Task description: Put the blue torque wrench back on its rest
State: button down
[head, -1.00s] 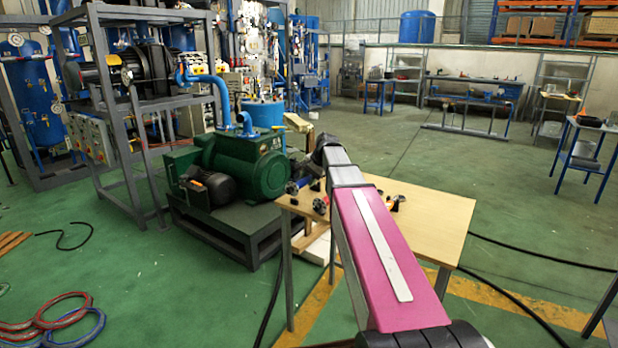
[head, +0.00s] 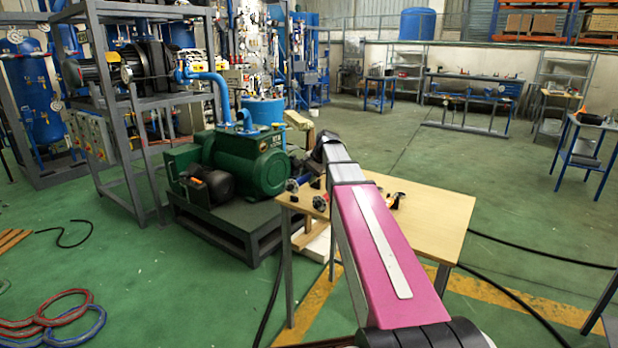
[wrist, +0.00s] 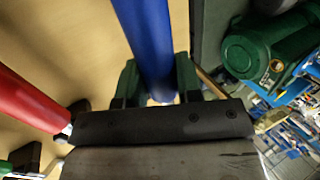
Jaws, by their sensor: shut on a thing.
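The blue torque wrench (wrist: 150,40) shows in the wrist view as a thick blue bar running from the top edge down between the green fingers of my gripper (wrist: 157,80). The gripper is shut on it. A green-handled thing (wrist: 8,167) shows at the lower left edge. I cannot see a rest under the blue wrench.
A green pump (head: 245,165) on a dark stand is close to the table's left side; it also shows in the wrist view (wrist: 268,50). The right part of the tabletop is bare. Black cables (head: 535,252) lie on the floor to the right.

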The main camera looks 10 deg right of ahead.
jog(key=shift+f, duration=1.45)
jog(key=c, duration=0.7)
grip_release()
